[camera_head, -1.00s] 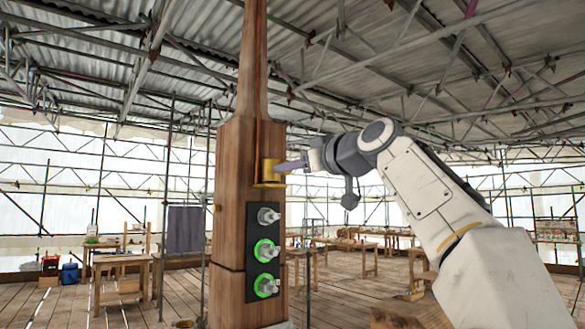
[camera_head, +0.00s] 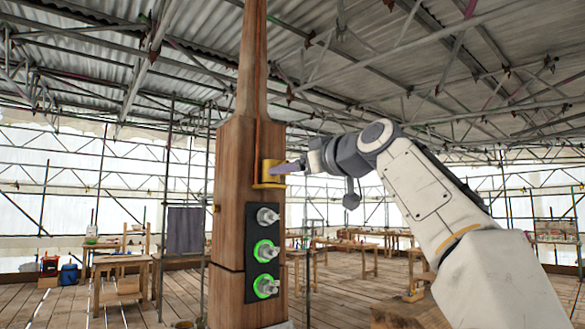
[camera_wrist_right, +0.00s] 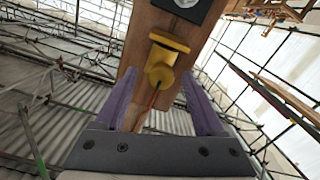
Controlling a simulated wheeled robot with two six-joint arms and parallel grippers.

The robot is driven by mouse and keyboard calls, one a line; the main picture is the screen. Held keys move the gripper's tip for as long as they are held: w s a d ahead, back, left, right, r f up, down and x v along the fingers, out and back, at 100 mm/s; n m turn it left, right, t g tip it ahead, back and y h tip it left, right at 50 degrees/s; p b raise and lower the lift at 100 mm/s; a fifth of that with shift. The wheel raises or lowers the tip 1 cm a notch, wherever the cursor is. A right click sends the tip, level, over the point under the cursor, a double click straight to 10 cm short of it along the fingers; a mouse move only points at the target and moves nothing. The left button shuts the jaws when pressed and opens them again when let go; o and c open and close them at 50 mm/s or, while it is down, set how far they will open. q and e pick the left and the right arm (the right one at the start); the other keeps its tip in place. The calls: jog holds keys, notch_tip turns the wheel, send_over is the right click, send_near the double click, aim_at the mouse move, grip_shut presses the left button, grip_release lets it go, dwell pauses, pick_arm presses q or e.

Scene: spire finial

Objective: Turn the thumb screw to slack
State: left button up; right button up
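A wooden spire (camera_head: 235,150) stands upright in the middle of the head view. A yellow fitting (camera_head: 271,171) sits on its right-hand face, with a thin copper-coloured line running down to it from above. I cannot tell for sure which part is the thumb screw. My right gripper (camera_head: 284,168) is at the fitting. In the right wrist view its purple fingers (camera_wrist_right: 159,76) are apart, with the knob between their tips; contact is not clear. My left gripper is out of view.
Wooden workbenches (camera_head: 123,275) and scaffold poles stand behind. The space around the spire's upper part is clear apart from my right arm.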

jog(key=b+v, duration=0.4)
jog(key=v, duration=0.6)
jog(key=shift+s+d+b, duration=0.15)
jog(key=shift+b, duration=0.15)
